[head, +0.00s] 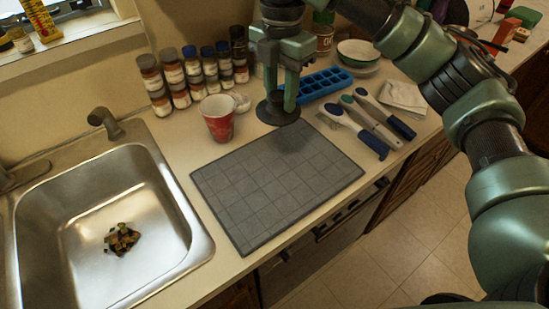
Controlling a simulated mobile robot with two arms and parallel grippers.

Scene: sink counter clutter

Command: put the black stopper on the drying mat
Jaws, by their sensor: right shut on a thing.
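The black stopper (277,113) is a dark round disc at the far edge of the drying mat, between the fingertips of my right gripper (279,97). My right gripper points down and is shut on the stopper. I cannot tell whether the stopper touches the mat or the counter or hangs just above. The drying mat (240,205) is a dark grey, grid-patterned rectangle lying flat on the counter to the right of the sink, with nothing on its middle. My left gripper is not in view.
A red cup (218,118) stands just beyond the mat's far left corner. Several spice jars (174,78) line the wall. A blue ice tray (320,84) and brush-like tools (359,130) lie right of the gripper. The steel sink (160,190) holds food scraps (121,239).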

